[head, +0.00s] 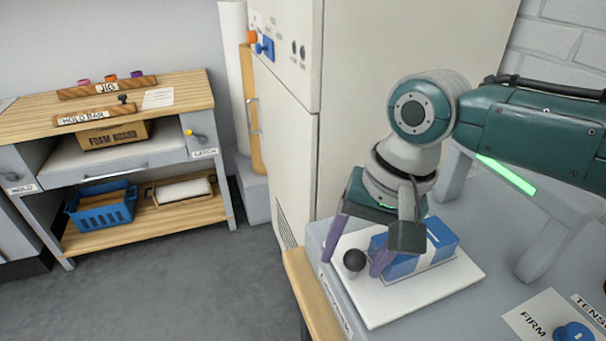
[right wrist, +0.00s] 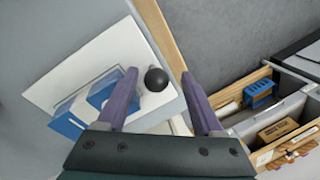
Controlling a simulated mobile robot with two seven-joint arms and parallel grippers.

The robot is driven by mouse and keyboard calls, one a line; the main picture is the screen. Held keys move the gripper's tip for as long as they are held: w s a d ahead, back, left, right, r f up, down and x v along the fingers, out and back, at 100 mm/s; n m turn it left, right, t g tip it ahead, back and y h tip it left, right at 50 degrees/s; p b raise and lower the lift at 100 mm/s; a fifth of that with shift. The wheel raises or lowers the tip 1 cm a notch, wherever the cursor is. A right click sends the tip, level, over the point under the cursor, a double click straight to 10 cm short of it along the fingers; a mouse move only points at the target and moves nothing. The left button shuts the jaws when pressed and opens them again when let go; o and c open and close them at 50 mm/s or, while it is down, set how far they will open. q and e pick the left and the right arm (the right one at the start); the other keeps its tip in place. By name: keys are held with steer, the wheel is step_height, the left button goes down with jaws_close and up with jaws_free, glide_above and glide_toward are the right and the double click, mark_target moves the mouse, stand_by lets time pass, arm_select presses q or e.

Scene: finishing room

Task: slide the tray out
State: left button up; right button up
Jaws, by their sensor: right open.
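A white tray (head: 398,306) lies on a grey machine bed, with a round black knob (head: 354,260) at its left end. A blue box with a pale band (head: 440,248) rests on the tray. My right gripper (head: 353,265) is over the tray's knob end, its purple fingers open. In the right wrist view, the knob (right wrist: 156,79) shows between the two open fingertips (right wrist: 159,77), with a gap on each side. The tray (right wrist: 65,72) and blue box (right wrist: 68,122) also show there. My left gripper is not in view.
A wooden-topped bench (head: 190,92) at left holds a foam board box (head: 112,135), a hold bar and a blue basket (head: 102,208). A tall pale cabinet (head: 385,60) stands behind the tray. A blue knob (head: 573,333) marked FIRM is at lower right. Open floor lies left of the bed.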

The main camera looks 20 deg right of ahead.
step_height(320, 180, up, 10)
steer(key=d+p, duration=0.1)
steer(key=p, duration=0.1)
steer(key=shift+s+d, duration=0.35)
steer(key=shift+s, duration=0.1)
steer(key=shift+s+a+f, duration=0.1)
steer(key=shift+f, duration=0.05)
